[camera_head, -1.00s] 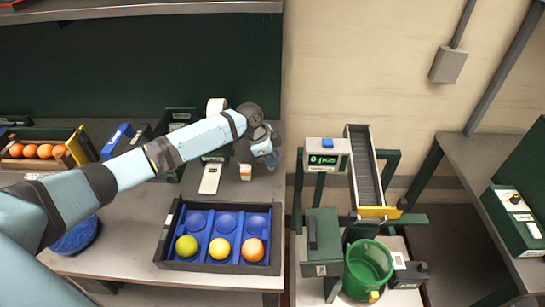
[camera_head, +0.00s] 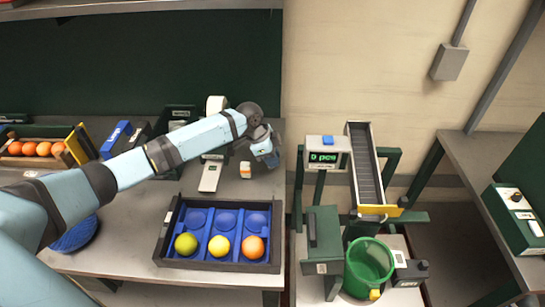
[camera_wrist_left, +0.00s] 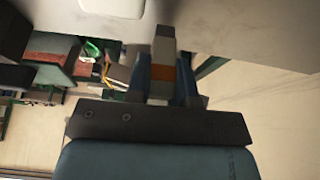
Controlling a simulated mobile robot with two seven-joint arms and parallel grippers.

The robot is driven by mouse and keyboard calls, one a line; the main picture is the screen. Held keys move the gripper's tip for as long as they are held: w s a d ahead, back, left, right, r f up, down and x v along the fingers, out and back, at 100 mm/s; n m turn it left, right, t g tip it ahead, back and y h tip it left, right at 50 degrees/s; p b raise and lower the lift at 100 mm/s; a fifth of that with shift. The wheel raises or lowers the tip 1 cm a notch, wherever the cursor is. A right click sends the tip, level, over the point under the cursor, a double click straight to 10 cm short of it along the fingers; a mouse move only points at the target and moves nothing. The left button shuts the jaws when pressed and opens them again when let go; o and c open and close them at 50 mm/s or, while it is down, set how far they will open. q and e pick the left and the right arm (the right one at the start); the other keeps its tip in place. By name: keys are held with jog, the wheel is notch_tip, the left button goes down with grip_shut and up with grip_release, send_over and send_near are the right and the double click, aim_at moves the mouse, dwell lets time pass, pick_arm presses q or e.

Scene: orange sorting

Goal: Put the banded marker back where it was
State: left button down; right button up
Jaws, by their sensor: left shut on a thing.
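The banded marker (camera_head: 245,171) is a small whitish block with an orange band. It shows in the head view over the right part of the left table, behind the blue-lined tray. My left gripper (camera_head: 262,151) is shut on it; in the left wrist view the banded marker (camera_wrist_left: 161,73) sits between the two blue fingers. I cannot tell whether its lower end touches the table. My right gripper is not in view.
The dark tray (camera_head: 168,233) with blue cups holds a green, a yellow and an orange fruit. A white flat device (camera_head: 210,177) lies left of the marker. A crate of oranges (camera_head: 72,143) stands far left. A chute (camera_head: 364,165) and green bucket (camera_head: 369,262) stand right.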

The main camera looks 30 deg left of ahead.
pick_arm(q)
jog(key=shift+f, duration=0.55)
jog(key=c, duration=0.5)
grip_release()
jog(key=shift+r, duration=0.1)
jog(key=shift+r+p, duration=2)
jog(key=shift+r, duration=0.2)
jog(key=shift+r+p, duration=1.55)
jog(key=shift+r, duration=0.2)
